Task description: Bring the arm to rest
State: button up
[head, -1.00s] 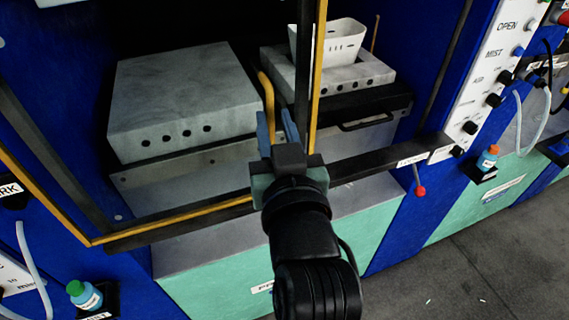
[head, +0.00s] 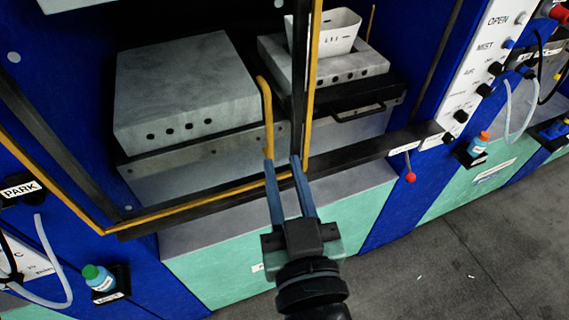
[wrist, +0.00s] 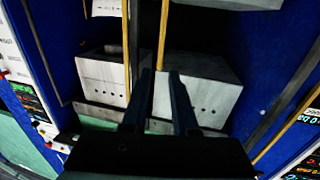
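My gripper (head: 283,162) is in front of the press opening in the head view, near the lower black and yellow frame bar (head: 215,197). Its two blue-grey fingers stand apart with nothing between them. The fingers also show in the wrist view (wrist: 162,75), spread and empty, pointing at the press. The fingertips appear close to the frame in the picture; I cannot tell whether they touch it.
Two grey mould blocks (head: 185,90) (head: 345,72) sit inside the press. A white bin (head: 330,32) stands on the right block. A yellow handle (head: 266,115) hangs near my fingers. A control panel (head: 490,75) is at right.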

dwell(0.5)
jog(key=w+r+t+b, duration=0.1)
jog(key=w+r+t, duration=0.25)
jog(key=r, duration=1.25)
jog(key=s+a+r+t+h, duration=0.1)
jog(key=s+r+t, duration=0.1)
jog(key=r, duration=0.7)
jog(key=s+a+r+m+t+h, duration=0.1)
jog(key=s+r+t, duration=0.2)
jog(key=r, duration=0.5)
jog(key=shift+s+r+t+b, duration=0.15)
jog(key=shift+r+t+b, duration=0.3)
jog(key=shift+t, duration=0.1)
jog(key=shift+f, duration=0.1)
